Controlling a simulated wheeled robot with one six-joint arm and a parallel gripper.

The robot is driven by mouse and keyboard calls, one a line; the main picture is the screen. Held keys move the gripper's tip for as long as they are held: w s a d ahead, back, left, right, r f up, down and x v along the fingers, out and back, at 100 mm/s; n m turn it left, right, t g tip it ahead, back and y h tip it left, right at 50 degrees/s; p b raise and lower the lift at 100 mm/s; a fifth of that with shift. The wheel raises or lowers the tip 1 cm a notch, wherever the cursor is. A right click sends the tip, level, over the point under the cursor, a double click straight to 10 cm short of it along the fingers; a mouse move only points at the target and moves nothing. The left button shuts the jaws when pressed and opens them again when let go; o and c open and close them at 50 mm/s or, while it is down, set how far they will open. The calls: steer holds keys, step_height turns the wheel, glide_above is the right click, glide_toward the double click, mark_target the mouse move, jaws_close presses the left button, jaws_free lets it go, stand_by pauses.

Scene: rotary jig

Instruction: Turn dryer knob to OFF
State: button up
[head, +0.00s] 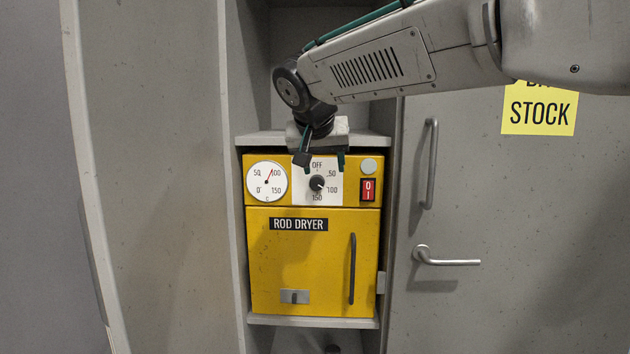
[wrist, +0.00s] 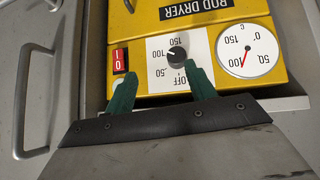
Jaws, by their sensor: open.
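The dryer knob (head: 317,183) is a small round black knob on a white dial plate marked OFF, 50, 100 and 150. OFF is at the top; the knob's white mark points to the lower right, near 100. The wrist view shows the knob (wrist: 177,56) upside down, beyond my fingertips. My gripper (head: 321,160) is open and empty, its two green fingers at the upper part of the dial plate, above the knob. In the wrist view my gripper (wrist: 158,72) has one finger beside the OFF label and the other near the red switch. Contact with the panel cannot be told.
The yellow rod dryer (head: 265,265) sits in a grey shelf bay. Its panel has a round gauge (head: 267,182) left of the dial and a red switch (head: 368,190) to the right. A grey door with a lever handle (head: 448,262) stands to the right.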

mark_target(316, 183)
steer(key=w+f, duration=0.1)
steer(key=w, duration=0.1)
steer(key=w+a+f, duration=0.1)
steer(key=w+f, duration=0.3)
steer(key=shift+w+a, duration=0.3)
steer(key=shift+a, duration=0.05)
steer(key=c, duration=1)
